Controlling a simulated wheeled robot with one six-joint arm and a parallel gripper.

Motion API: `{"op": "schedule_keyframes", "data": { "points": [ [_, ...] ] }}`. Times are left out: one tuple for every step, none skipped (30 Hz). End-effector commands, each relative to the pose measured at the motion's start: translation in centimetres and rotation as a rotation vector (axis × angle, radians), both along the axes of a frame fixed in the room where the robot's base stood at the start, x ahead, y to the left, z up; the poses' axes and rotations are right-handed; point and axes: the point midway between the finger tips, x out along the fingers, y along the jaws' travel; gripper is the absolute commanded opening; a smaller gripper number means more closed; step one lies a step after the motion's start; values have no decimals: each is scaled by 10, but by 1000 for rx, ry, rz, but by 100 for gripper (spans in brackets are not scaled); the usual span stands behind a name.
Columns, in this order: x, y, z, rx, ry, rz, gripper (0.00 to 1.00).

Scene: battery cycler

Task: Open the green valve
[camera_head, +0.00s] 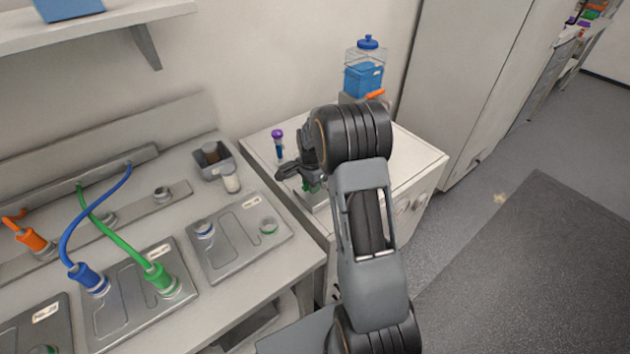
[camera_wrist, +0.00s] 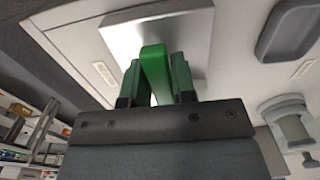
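The green valve's handle (camera_wrist: 156,72) stands up between the two fingers of my gripper (camera_wrist: 157,80) in the wrist view. One finger is on each side of it, very close. I cannot tell whether the fingers press on the handle or only straddle it. In the head view my gripper (camera_head: 290,170) is low over the white cabinet top, and a small bit of green (camera_head: 312,186) shows just below it. My own wrist and arm hide most of the valve there.
A purple-capped blue tube (camera_head: 279,146) stands behind my gripper. A blue-lidded container (camera_head: 365,72) stands behind my arm, with an orange part (camera_head: 375,94) near its base. The left bench (camera_head: 215,295) holds metal plates with blue and green cables. A tall cabinet (camera_head: 465,90) stands right.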

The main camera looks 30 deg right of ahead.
Motion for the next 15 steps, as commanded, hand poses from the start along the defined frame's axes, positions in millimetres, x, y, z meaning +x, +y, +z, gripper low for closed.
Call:
{"op": "schedule_keyframes", "data": {
  "points": [
    [0, 0, 0, 0, 0, 0, 24],
    [0, 0, 0, 0, 0, 0, 24],
    [0, 0, 0, 0, 0, 1, 24],
    [0, 0, 0, 0, 0, 6, 24],
    [-1, -1, 0, 0, 0, 18, 24],
    [-2, -1, 0, 0, 0, 46, 24],
    [-4, -2, 0, 0, 0, 76, 24],
    [-6, -3, 0, 0, 0, 112, 24],
    [-8, -4, 0, 0, 0, 168, 24],
    [-10, -5, 0, 0, 1, 211, 24],
    [-13, -7, 0, 0, 1, 255, 24],
    [-15, -8, 0, 0, 0, 310, 24],
    [-17, -9, 0, 0, 0, 348, 24],
    [-18, -10, 0, 0, 1, 385, 24],
    [-20, -11, 0, 1, 1, 429, 24]
  ]
}}
